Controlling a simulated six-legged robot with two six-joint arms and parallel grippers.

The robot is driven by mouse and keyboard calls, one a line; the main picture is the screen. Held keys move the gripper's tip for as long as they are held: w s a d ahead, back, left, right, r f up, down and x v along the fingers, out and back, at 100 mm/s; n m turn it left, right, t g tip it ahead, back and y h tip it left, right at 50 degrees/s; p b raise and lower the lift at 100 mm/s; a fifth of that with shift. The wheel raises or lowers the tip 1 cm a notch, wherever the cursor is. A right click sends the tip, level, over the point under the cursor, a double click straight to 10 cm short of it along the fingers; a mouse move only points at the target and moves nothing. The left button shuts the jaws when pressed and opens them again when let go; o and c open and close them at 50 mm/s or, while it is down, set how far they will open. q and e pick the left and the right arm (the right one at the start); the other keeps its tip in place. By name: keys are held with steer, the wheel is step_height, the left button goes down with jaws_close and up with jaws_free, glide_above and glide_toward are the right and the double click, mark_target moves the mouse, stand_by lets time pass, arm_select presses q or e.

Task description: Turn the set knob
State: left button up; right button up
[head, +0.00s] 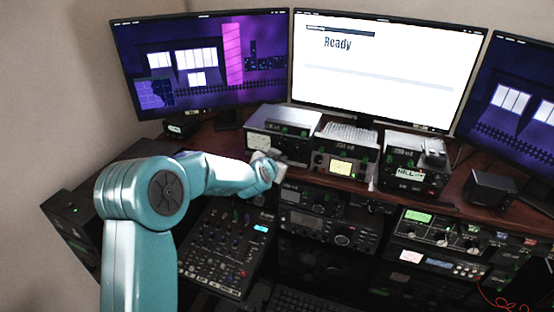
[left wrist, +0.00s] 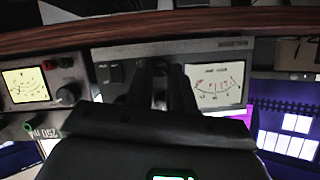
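My left gripper (head: 266,166) is at the front of the left-hand tuner box (head: 283,133) on the desk shelf. In the left wrist view, which looks upside down, the dark fingers (left wrist: 161,84) are close together against the middle of that box's grey panel (left wrist: 130,62). A white needle meter (left wrist: 215,84) shows to the right of the fingers and small switches (left wrist: 112,72) to their left. No set knob can be made out; the fingers cover the panel's middle. Whether they hold anything is hidden. My right gripper is in neither view.
A middle tuner (head: 343,155) with a lit yellow meter and a dark knob (left wrist: 68,94) stands beside the box. A right-hand tuner (head: 413,165) follows. A mixer (head: 228,240) and radios (head: 330,228) sit below. The middle monitor (head: 385,75) reads "Ready".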

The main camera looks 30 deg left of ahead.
arm_select(q)
steer(key=o, duration=0.4)
steer(key=shift+s, duration=0.1)
steer(key=b+v, duration=0.2)
steer(key=v, duration=1.4)
steer(key=shift+r, duration=0.15)
